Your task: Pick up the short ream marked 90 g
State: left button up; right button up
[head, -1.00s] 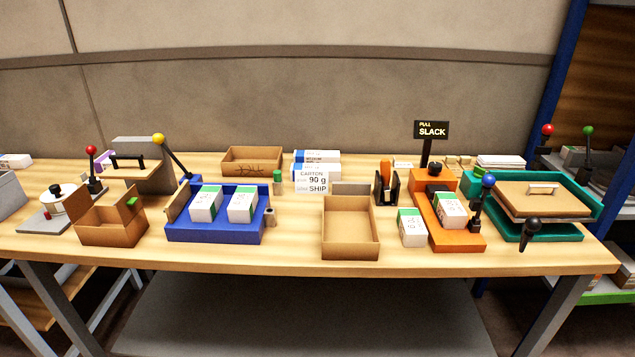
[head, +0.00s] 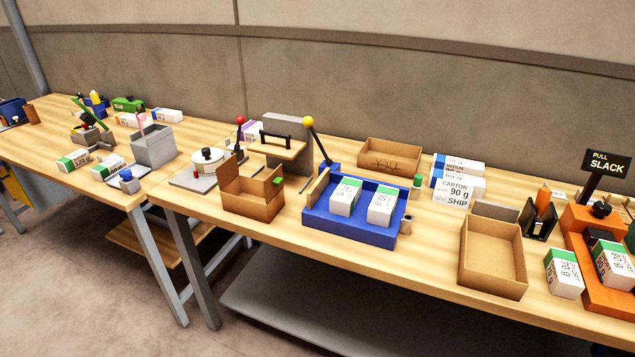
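Several short white reams with green ends are in view, their marks small and mostly turned. Two lie in the blue tray, a left one (head: 345,196) and a right one (head: 381,206). One ream (head: 564,274) stands on the table right of the open carton, and another (head: 612,267) lies on the orange fixture (head: 605,298). Two more lie on the left table: one (head: 73,161) seems to read 120 g, the other (head: 107,168) I cannot read surely. Which is marked 90 g I cannot tell. Neither gripper shows.
A card (head: 458,191) reads CARTON 90 g SHIP. An empty open carton (head: 493,283) stands right of the blue tray (head: 350,231). A brown box (head: 252,205) and a lever press (head: 287,140) stand left of it. The "PULL SLACK" sign (head: 606,163) is at right.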

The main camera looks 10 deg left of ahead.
aim_at(380, 212)
jog(key=i+z, duration=0.1)
jog(key=z, duration=0.4)
jog(key=j+z, duration=0.1)
jog(key=z, duration=0.4)
jog(key=i+j+z, duration=0.1)
jog(key=z, duration=0.35)
jog(key=u, duration=1.25)
jog(key=i+l+z, duration=0.25)
jog(key=k+j, duration=0.05)
jog(key=j, duration=0.05)
